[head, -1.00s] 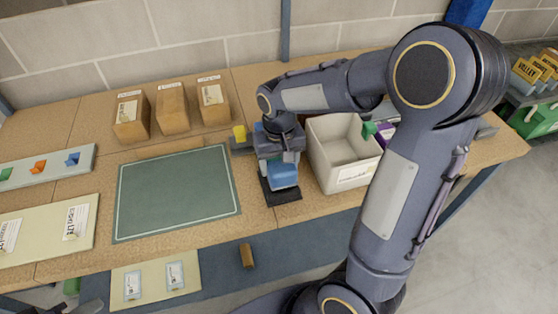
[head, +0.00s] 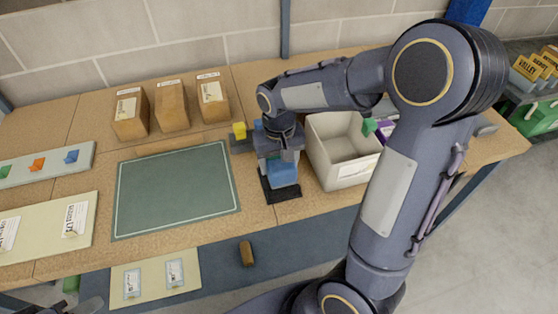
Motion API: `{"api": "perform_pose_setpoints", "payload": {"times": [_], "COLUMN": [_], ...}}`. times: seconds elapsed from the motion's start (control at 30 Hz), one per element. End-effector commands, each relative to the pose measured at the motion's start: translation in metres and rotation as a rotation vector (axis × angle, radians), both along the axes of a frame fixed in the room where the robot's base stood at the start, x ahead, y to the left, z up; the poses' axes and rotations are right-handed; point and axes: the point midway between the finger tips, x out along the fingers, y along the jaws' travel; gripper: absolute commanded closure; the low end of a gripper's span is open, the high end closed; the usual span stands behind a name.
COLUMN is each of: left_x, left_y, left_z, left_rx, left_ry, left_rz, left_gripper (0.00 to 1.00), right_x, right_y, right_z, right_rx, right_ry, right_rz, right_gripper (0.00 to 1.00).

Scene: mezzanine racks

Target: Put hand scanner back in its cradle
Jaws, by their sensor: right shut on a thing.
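The hand scanner (head: 282,173) is a blue block-like thing between the fingers of my right gripper (head: 278,160). My right gripper points down and is shut on the scanner. The scanner is directly over a black cradle base (head: 281,193) on the bench, right of the green mat. The gripper hides the scanner's upper part, and I cannot tell whether the scanner is fully seated or just above the base. My left gripper is not in view.
A white bin (head: 339,160) stands close to the right of the gripper. A green mat (head: 177,190) lies clear on the left. Several brown boxes (head: 171,107) stand at the back. A small yellow block (head: 239,131) sits behind the gripper. A brown block (head: 246,253) lies near the front.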

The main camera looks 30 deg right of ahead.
Motion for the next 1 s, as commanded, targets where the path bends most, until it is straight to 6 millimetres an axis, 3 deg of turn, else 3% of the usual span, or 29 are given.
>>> {"api": "perform_pose_setpoints", "payload": {"times": [0.63, 1.0], "left_x": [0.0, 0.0], "left_y": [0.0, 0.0], "left_z": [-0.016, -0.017], "left_rx": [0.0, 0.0], "left_ry": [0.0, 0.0], "left_rz": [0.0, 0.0], "left_gripper": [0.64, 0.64], "right_x": [0.0, 0.0], "right_y": [0.0, 0.0], "right_z": [-0.02, -0.022], "right_rx": [0.0, 0.0], "right_ry": [-0.001, -0.001], "right_rz": [0.0, 0.0], "right_gripper": [0.69, 0.69]}}
